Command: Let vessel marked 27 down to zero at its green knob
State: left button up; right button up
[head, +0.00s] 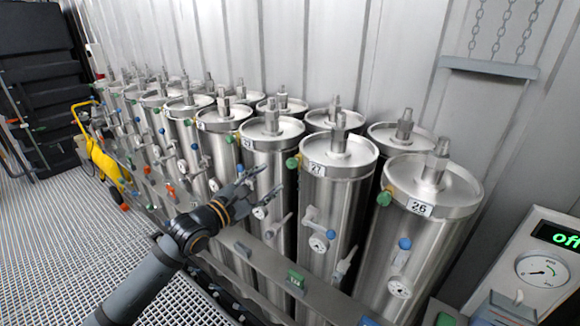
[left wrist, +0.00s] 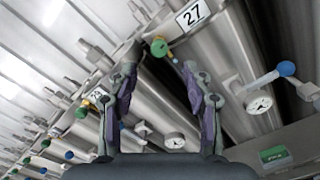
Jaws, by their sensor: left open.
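The vessel marked 27 (head: 325,205) is a tall steel cylinder in the front row, with its "27" label (head: 317,169) near the top. Its green knob (head: 292,162) sticks out at the upper left of the vessel. My left gripper (head: 264,182) is open and empty, left of and a little below that knob in the head view. In the left wrist view, the green knob (left wrist: 158,47) shows between the fingertips of the left gripper (left wrist: 159,60), apparently beyond them. A round gauge (head: 318,243) sits lower on vessel 27; its reading is too small to tell. My right gripper is not in view.
The vessel marked 26 (head: 415,240) stands to the right, with its own green knob (head: 384,198). Several similar vessels run back to the left. A metal rail (head: 250,250) crosses in front. A panel with a dial (head: 540,270) reads "off". Grating floor (head: 60,230) lies left.

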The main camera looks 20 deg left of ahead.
aim_at(290, 165)
pick_arm(q)
jog(key=x, duration=0.7)
jog(key=p+x, duration=0.1)
jog(key=x, duration=0.3)
jog(key=shift+a+f, duration=0.25)
jog(key=shift+f, duration=0.05)
grip_shut()
